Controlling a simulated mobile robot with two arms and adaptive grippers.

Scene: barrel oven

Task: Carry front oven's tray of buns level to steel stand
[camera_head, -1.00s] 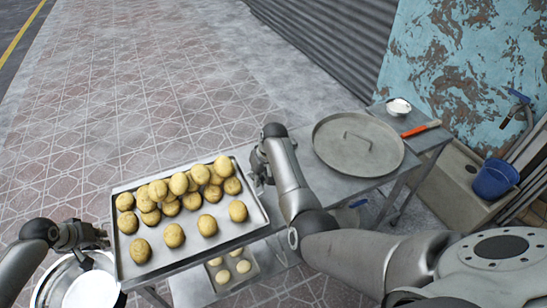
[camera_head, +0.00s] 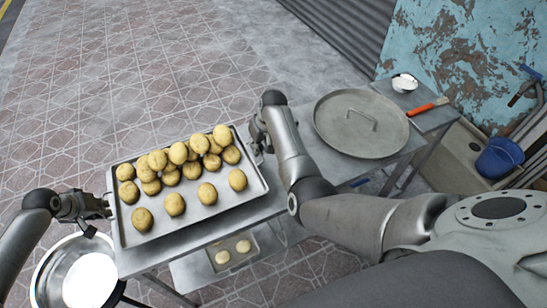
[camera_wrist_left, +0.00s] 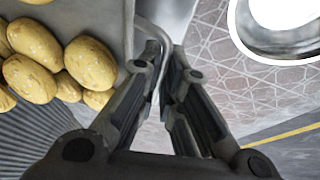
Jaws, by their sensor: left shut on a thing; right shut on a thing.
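The grey metal tray (camera_head: 190,213) carries several golden buns (camera_head: 174,204), some piled at its far side. It looks roughly level over the steel stand (camera_head: 215,228); I cannot tell whether it touches the top. My left gripper (camera_head: 105,207) is shut on the tray's left side. The left wrist view shows its fingers (camera_wrist_left: 166,65) around the tray's rim or handle (camera_wrist_left: 152,47), with buns (camera_wrist_left: 90,63) at the left. My right gripper (camera_head: 258,148) is shut at the tray's right side; its fingertips are partly hidden by the arm.
A round lid (camera_head: 340,133) lies on the metal top to the right, beyond my right arm. A white bowl (camera_head: 404,83) and an orange-handled tool (camera_head: 428,106) are behind it. A metal basin (camera_head: 50,268) stands at the lower left. Small buns (camera_head: 222,257) sit on a lower shelf.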

